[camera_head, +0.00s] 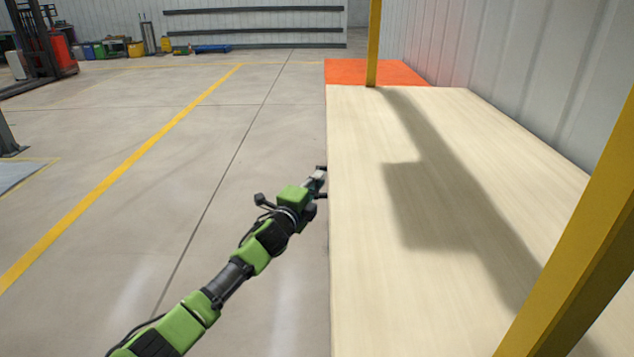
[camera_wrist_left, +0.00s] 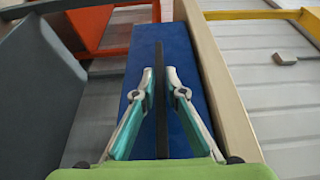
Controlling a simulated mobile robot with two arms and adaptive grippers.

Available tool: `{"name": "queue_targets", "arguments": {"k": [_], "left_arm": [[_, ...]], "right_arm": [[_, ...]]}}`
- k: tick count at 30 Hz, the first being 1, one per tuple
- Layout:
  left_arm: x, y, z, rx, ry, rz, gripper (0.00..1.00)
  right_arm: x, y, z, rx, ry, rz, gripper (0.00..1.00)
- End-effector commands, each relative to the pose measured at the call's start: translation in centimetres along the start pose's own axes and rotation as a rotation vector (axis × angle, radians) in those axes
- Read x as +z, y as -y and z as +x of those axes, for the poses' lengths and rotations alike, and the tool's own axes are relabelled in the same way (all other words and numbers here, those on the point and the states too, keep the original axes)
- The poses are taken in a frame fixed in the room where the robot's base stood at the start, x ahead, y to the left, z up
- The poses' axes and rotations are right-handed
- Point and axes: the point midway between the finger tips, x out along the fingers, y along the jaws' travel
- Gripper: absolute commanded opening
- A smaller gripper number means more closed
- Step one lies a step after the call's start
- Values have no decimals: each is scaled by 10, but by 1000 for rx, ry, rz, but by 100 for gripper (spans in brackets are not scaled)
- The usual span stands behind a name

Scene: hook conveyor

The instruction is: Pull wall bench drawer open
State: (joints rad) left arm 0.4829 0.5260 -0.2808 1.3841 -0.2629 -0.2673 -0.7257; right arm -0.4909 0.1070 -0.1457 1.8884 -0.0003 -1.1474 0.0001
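My left gripper (camera_head: 319,182) is low beside the left long edge of the pale wooden bench top (camera_head: 370,290) in the head view. In the left wrist view its two teal fingers (camera_wrist_left: 160,90) stand on either side of a long dark handle bar (camera_wrist_left: 161,55). The bar runs in front of a blue drawer front (camera_wrist_left: 200,60). A narrow gap seems to show between each fingertip and the bar, so the fingers look partly open around it. The drawer front is hidden in the head view. My right gripper is not in view.
The bench top's pale edge (camera_wrist_left: 225,85) runs along the blue front in the left wrist view. A yellow post (camera_head: 374,45) and an orange section (camera_head: 400,72) are at the bench's far end. The floor left of the bench is clear.

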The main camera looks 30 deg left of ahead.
Motion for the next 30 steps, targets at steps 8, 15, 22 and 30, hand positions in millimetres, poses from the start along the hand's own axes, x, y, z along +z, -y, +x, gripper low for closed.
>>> {"name": "queue_targets", "arguments": {"k": [8,15,22,30], "left_arm": [[1,0,-1,1,1,0,0],[23,0,-10,3,2,4,0],[77,1,-32,6,4,6,0],[164,-2,-68,7,5,7,0]], "right_arm": [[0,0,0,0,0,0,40],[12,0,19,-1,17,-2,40],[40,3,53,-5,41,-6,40],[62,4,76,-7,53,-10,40]]}}
